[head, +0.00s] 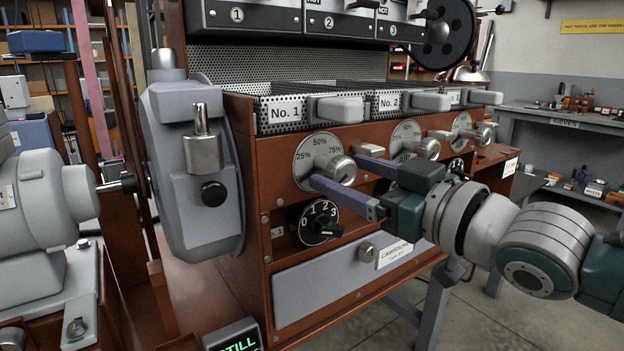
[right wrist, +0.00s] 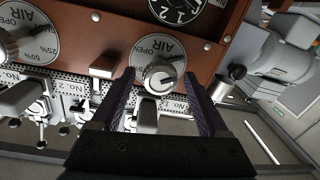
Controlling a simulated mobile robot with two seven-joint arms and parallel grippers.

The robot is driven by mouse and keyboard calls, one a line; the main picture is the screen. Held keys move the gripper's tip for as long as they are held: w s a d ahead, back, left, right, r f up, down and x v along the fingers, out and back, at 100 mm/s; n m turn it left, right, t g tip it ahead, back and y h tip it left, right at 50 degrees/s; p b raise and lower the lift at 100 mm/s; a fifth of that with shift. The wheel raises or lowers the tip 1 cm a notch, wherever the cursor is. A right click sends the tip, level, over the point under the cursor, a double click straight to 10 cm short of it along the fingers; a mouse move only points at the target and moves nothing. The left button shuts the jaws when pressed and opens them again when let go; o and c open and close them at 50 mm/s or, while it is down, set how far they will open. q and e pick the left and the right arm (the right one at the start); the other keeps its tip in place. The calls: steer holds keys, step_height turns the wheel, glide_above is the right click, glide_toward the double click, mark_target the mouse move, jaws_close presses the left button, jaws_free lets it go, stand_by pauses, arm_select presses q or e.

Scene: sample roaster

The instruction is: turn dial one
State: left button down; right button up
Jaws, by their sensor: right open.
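The first air dial (head: 305,165) is a round grey plate with percent marks on the wooden front below the No. 1 tray. Its pale round knob (head: 342,170) shows in the right wrist view (right wrist: 159,78), with a dark mark on its face. My right gripper (head: 337,171) is open, with one purple finger at each side of this knob. The fingers look apart from it, though contact is hard to tell. A black dial (head: 319,222) numbered 0 to 3 sits just below. My left gripper is not in view.
A second air dial (head: 405,137) and a third (head: 461,127) lie to the right along the panel. The No. 1 tray handle (head: 338,109) juts out above. A grey housing (head: 190,160) stands close at the left. A small screen (head: 232,338) sits low in front.

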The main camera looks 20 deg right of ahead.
steer(key=p+v, duration=0.1)
steer(key=v, duration=0.7)
steer(key=shift+s, duration=0.25)
steer(key=s+r+m+g+h+p, duration=0.2)
steer(key=s+r+g+p, duration=0.15)
steer(key=s+p, duration=0.45)
steer(key=s+r+m+g+h+p, duration=0.1)
steer(key=s+r+g+h+p, duration=0.2)
steer(key=s+g+p, duration=0.35)
steer(key=s+r+m+g+h+p, duration=0.2)
steer(key=s+r+g+p, duration=0.15)
steer(key=s+p, duration=0.6)
step_height(320, 180, up, 35)
steer(key=p, duration=3.4)
steer(key=shift+a+t+p, duration=0.25)
steer(key=shift+t+p, duration=0.1)
steer(key=shift+r, duration=0.15)
